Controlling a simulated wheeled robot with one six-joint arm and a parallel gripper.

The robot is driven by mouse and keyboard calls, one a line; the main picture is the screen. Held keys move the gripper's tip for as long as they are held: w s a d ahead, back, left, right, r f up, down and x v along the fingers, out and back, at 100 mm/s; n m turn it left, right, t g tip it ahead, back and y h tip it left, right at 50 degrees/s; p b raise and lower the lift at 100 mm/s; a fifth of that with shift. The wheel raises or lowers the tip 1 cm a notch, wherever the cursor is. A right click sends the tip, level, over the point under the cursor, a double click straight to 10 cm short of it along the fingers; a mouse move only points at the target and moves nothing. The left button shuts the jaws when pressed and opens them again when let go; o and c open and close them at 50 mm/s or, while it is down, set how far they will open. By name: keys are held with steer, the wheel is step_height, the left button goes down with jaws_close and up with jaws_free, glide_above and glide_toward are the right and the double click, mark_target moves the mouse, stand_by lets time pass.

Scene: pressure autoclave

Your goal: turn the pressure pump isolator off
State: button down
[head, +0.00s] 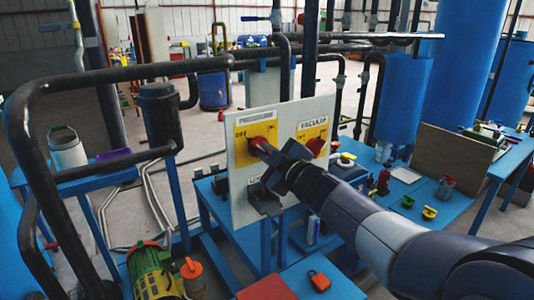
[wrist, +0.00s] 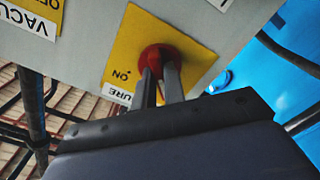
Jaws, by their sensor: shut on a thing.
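The pressure pump isolator is a red knob (head: 267,141) on a yellow plate (head: 242,128) labelled PRESSURE, on the upright grey panel (head: 238,190). In the wrist view the red knob (wrist: 155,54) sits between my fingers, with "ON" readable beside it on the yellow plate (wrist: 165,30). My gripper (head: 259,145) reaches the panel from the right and is shut on the knob; its two fingers (wrist: 161,72) hide part of it. The exact knob setting is hidden by the fingers.
A second red knob (head: 316,146) on a yellow VACUUM plate (head: 304,131) is close to the right. Dark pipes (head: 150,70) run at left. A blue table (head: 420,190) with several valve parts stands behind my arm. A green and yellow pump (head: 153,272) is low at left.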

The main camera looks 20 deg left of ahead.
steer(key=c, duration=1.5)
jaws_free()
steer(key=shift+s+d, duration=0.1)
steer(key=v, duration=1)
steer(key=shift+s+d, duration=0.15)
steer(key=shift+s, duration=0.1)
steer(key=x, duration=1.1)
steer(key=shift+w+d, duration=0.1)
